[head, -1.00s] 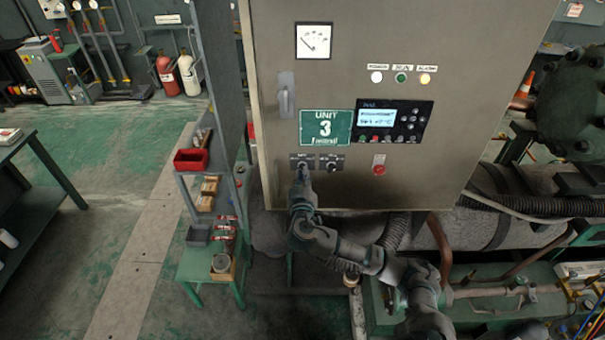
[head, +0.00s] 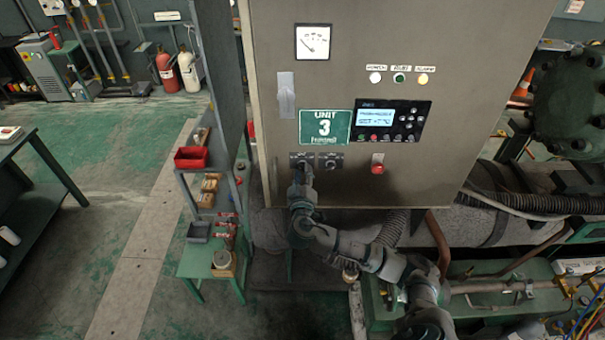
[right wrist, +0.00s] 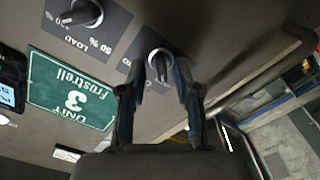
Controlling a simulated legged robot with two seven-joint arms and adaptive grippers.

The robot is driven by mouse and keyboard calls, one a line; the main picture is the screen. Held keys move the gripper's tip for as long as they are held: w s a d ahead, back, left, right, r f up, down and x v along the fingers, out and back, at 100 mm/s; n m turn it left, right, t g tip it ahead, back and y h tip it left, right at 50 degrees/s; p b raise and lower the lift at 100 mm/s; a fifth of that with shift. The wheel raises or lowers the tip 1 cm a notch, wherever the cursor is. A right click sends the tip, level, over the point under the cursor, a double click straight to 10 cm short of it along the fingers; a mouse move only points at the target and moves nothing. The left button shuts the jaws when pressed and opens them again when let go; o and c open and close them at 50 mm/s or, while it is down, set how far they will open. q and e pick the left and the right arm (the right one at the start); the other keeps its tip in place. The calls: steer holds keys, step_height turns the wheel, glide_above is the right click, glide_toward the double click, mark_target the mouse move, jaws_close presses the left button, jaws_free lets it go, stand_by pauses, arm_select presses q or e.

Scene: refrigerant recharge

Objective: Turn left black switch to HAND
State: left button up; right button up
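The left black switch (right wrist: 160,62) is a round knob with a light pointer line on a dark label plate, seen upside down in the right wrist view. My right gripper (right wrist: 160,74) has its two fingers on either side of this knob, with the tips close to it; small gaps seem to show, and contact is not clear. In the head view my right gripper (head: 301,166) is in front of the left switch and hides most of it. The second black switch (head: 331,162), labelled LOAD, is just to the right. My left gripper is not in view.
The grey cabinet (head: 440,60) carries a green UNIT 3 sign (head: 325,127), a display panel (head: 392,121), a red button (head: 377,168) and a door handle (head: 286,95). A shelf with a red bin (head: 191,158) stands left. Pipes run below the cabinet.

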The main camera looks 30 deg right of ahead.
steer(key=p+v, duration=0.1)
steer(key=v, duration=0.8)
stand_by(0.3)
steer(key=shift+a+f, duration=0.1)
